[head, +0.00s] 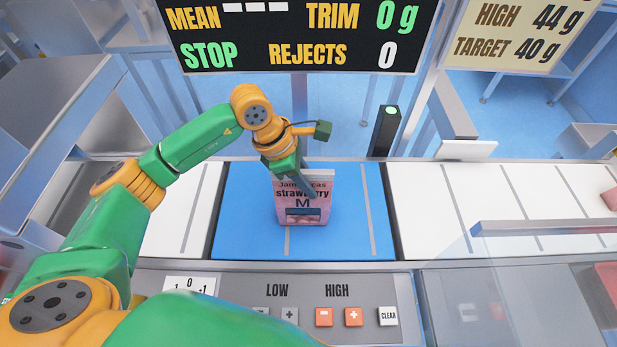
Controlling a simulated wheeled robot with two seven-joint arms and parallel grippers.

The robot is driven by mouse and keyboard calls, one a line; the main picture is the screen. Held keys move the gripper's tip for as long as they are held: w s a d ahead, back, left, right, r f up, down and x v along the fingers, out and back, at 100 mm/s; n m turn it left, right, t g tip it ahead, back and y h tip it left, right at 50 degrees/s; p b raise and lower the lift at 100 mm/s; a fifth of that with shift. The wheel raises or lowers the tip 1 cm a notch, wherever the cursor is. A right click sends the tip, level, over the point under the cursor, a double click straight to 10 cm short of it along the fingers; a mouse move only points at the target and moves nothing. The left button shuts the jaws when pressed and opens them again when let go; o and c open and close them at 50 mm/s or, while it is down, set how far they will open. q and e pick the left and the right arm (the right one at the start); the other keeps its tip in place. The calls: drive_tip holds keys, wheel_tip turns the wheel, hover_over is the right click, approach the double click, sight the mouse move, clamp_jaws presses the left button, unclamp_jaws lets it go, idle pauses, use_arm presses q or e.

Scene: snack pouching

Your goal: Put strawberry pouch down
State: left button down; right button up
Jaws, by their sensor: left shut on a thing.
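The strawberry pouch (290,215) is pink with dark lettering and a large M. It is upright over the blue section (345,225) of the conveyor, near that section's middle. My left gripper (306,185) is shut on the pouch from above, with a finger across its front face. I cannot tell whether the pouch's bottom touches the blue surface. My right gripper is not in view.
White belt sections lie left (180,215) and right (440,205) of the blue one. A dark post with a green light (384,130) stands behind. A control panel (375,290) runs along the front. A display board (300,35) hangs above the back. A clear guard is at right.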

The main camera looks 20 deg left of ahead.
use_arm(q)
drive_tip(key=shift+f, duration=0.15)
drive_tip(key=shift+f+b, duration=0.1)
drive_tip(key=shift+b, duration=0.2)
drive_tip(key=c, duration=0.7)
unclamp_jaws()
drive_tip(key=b+v, duration=0.1)
drive_tip(key=v, duration=1.1)
drive_tip(key=shift+r, duration=0.25)
drive_tip(key=shift+s, duration=0.1)
